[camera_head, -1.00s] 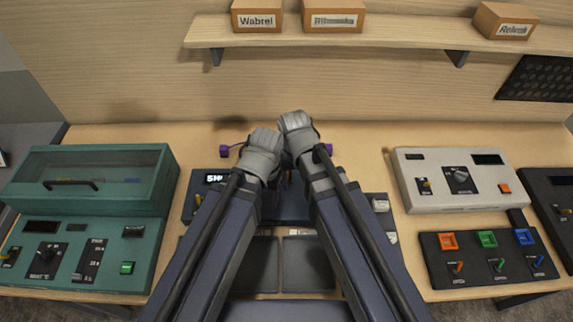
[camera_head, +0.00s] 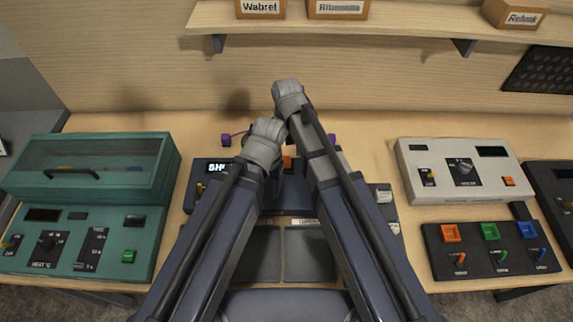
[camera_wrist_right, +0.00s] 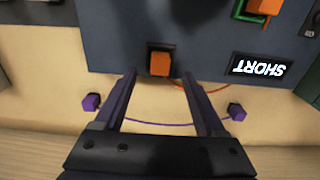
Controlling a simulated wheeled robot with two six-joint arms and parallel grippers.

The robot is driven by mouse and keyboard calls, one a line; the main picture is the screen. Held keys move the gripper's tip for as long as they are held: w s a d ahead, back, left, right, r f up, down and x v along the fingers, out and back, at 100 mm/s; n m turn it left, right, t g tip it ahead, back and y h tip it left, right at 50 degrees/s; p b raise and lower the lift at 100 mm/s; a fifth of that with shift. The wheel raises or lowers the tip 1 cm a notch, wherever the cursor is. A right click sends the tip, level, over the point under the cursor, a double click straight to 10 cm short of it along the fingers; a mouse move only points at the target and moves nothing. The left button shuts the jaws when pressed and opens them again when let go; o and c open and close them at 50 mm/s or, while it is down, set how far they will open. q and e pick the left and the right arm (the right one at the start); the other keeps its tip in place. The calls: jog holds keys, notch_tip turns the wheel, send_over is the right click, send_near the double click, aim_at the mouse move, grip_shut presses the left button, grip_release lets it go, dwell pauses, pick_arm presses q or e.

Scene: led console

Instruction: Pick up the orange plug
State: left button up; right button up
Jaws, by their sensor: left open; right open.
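The orange plug (camera_wrist_right: 160,62) sits in a dark socket at the edge of the dark blue console (camera_wrist_right: 115,35) in the right wrist view. My right gripper (camera_wrist_right: 161,77) is open, its fingertips either side of the plug and apart from it. In the head view, an orange patch (camera_head: 287,163) shows between my arms. My right gripper (camera_head: 289,92) is the upper one there. My left gripper (camera_head: 267,132) is beside it, lower, and its fingertips are hidden.
A purple cable with two purple ends (camera_wrist_right: 91,102) (camera_wrist_right: 236,111) lies behind the console. A teal unit (camera_head: 85,215) stands left; a white unit (camera_head: 455,190) and a dark switch panel (camera_head: 490,250) stand right. A shelf (camera_head: 390,28) hangs above.

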aim_at(287, 159)
pick_arm(q)
jog(key=shift+f+b, duration=2.5)
jog(key=shift+f, duration=0.1)
pick_arm(e)
jog(key=shift+w+f, duration=0.15)
jog(key=shift+f, duration=1.15)
jog(key=shift+w+f, duration=0.1)
jog(key=shift+f, duration=1.2)
pick_arm(q)
jog(key=shift+r, duration=0.1)
pick_arm(e)
jog(key=shift+r, duration=0.1)
grip_shut()
